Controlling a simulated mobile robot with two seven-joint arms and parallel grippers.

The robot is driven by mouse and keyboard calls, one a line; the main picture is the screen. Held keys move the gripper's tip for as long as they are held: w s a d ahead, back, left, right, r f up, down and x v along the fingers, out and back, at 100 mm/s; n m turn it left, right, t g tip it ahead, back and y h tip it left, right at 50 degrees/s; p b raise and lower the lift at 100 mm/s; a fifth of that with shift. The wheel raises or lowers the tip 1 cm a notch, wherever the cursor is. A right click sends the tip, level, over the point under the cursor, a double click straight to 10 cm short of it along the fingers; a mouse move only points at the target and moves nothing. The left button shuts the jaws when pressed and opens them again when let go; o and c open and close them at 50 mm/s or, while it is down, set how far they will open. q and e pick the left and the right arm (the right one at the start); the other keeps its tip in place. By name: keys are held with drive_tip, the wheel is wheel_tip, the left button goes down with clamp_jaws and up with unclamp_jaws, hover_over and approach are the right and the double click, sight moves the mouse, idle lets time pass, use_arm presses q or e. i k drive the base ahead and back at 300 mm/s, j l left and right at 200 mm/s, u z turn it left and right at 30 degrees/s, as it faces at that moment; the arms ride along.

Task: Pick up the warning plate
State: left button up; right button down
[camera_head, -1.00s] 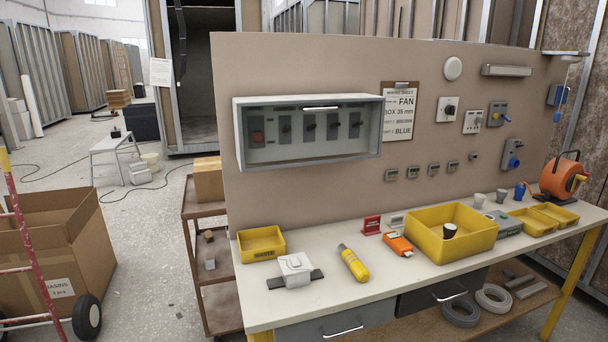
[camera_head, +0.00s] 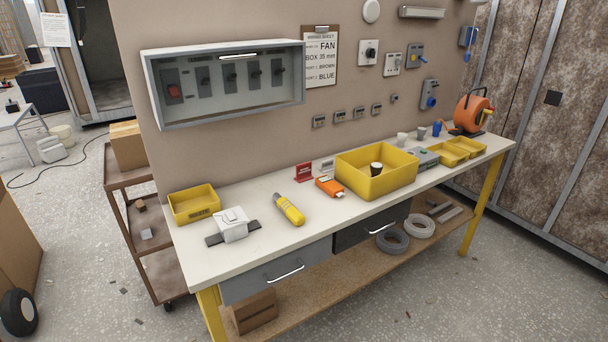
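A small red plate (camera_head: 304,173) with pale lettering too small to read stands upright on the workbench, near the back panel; it looks like the warning plate. A small pale grey plate (camera_head: 327,165) stands just to its right. An orange handheld device (camera_head: 329,187) lies in front of them, and the large yellow bin (camera_head: 350,178) is to the right. Neither of my grippers is in view.
The workbench (camera_head: 225,263) also holds a small yellow bin (camera_head: 194,204), a white object on a dark strip (camera_head: 231,223) and a yellow tool (camera_head: 289,209). A brown trolley (camera_head: 130,215) stands at its left end. The floor in front is mostly clear.

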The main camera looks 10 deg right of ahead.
sight(303, 171)
drive_tip(key=i+l, duration=0.15)
drive_tip(key=l, duration=0.25)
drive_tip(key=i+l, duration=0.1)
drive_tip(key=l, duration=0.25)
drive_tip(key=i+l, duration=0.1)
drive_tip(key=l, duration=0.3)
drive_tip(key=i+l, duration=0.15)
drive_tip(key=l, duration=0.25)
drive_tip(key=i+l+u, duration=0.1)
drive_tip(key=l, duration=0.25)
drive_tip(key=i+l, duration=0.15)
drive_tip(key=l, duration=0.25)
drive_tip(key=i+l, duration=0.1)
drive_tip(key=l, duration=0.3)
